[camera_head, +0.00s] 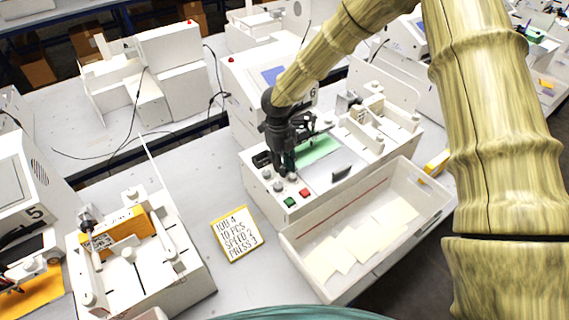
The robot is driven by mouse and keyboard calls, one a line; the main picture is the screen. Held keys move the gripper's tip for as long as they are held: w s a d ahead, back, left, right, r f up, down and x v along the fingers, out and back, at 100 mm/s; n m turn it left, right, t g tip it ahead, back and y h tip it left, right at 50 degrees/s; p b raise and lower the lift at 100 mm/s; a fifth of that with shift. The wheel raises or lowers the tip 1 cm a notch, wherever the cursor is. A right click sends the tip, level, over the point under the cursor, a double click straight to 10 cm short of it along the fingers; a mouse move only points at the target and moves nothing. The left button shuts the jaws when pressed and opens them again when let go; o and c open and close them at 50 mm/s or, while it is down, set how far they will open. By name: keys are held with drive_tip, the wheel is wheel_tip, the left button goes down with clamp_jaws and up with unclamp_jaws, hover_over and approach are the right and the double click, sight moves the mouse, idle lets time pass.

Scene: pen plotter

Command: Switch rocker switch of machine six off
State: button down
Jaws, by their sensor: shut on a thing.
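Machine six (243,91), a white unit marked 6 with a blue screen, stands at the centre. Its front panel has a black part that looks like the rocker switch (262,159), several grey knobs, a green button (289,201) and a red button (304,192). My gripper (284,172) is black and points down over this panel, just right of the black part. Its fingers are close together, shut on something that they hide. I cannot tell whether they touch the panel or which way the switch is set.
A white bin (318,286) with paper sheets stands in front of machine six. A yellow-edged job card (236,233) lies on the table to the left. Machine five (22,185) is at the far left. The table between card and machine five's plotter is clear.

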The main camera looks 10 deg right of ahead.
drive_tip(key=shift+w+r+g+h, duration=0.3)
drive_tip(key=shift+w+g+h, duration=0.1)
drive_tip(key=shift+g, duration=0.5)
drive_tip(key=c, duration=1.2)
unclamp_jaws()
drive_tip(key=shift+s, duration=0.15)
drive_tip(key=shift+c, duration=0.2)
drive_tip(key=v, duration=1.2)
